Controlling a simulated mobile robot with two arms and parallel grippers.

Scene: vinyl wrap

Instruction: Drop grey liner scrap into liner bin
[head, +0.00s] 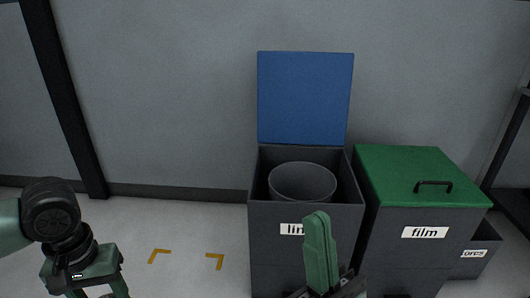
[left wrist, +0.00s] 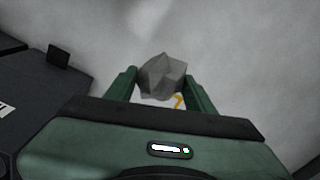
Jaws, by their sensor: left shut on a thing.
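The liner bin (head: 262,222) is a dark square bin with its blue lid (head: 305,97) raised against the wall. A round grey container (head: 303,182) sits inside its opening. Its label is partly covered by my right gripper (head: 320,250), which stands upright in front of the bin; I cannot tell its jaw state. My left gripper (head: 92,284) is at the lower left, well left of the bin, its fingertips cut off by the frame edge. In the left wrist view, it is shut on the crumpled grey liner scrap (left wrist: 162,78), held between the green fingers above the floor.
A dark film bin (head: 400,245) with a closed green lid (head: 415,175) stands right of the liner bin. Another labelled dark bin (head: 482,247) is at far right. Yellow corner marks (head: 215,259) lie on open floor left of the liner bin.

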